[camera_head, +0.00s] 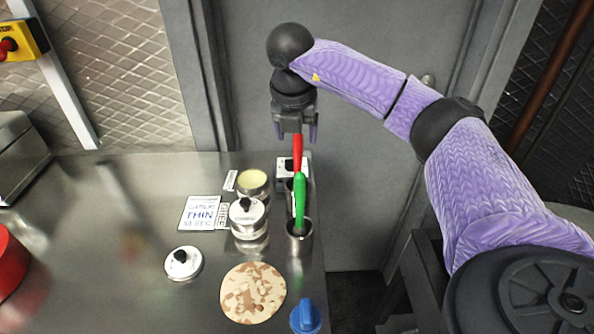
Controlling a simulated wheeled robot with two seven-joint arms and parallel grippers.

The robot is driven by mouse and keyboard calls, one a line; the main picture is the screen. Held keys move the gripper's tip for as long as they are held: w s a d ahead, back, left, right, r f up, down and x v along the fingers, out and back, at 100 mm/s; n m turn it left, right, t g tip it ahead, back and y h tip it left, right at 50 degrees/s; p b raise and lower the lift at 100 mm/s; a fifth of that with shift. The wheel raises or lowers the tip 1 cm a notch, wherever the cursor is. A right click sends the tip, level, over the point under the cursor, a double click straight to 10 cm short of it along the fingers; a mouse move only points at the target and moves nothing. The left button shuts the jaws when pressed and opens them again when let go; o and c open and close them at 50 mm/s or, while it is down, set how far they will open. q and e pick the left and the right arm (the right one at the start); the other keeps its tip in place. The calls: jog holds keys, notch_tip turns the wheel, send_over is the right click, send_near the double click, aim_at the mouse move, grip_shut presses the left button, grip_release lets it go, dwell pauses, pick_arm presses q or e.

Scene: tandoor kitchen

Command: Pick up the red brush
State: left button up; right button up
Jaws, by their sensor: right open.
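The red brush (297,152) stands upright near the right edge of the steel counter, behind the green brush (299,190). Its lower part is hidden by the green brush and the things around it. My right gripper (296,134) points down above and around the top of the red handle. Its fingers are apart, one on each side of the handle, and I cannot tell whether they touch it. My left gripper is not in view.
The green brush stands in a metal cup (299,238). Left of it are a lidded pot (247,222), an open tin (252,182), a lid (183,263) and a flatbread (253,293). A blue object (305,317) is at the front. The counter (110,220) is clear in the middle left.

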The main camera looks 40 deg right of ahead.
aim_at(298, 142)
jog(key=x, duration=0.3)
jog(key=shift+s, duration=0.1)
grip_shut()
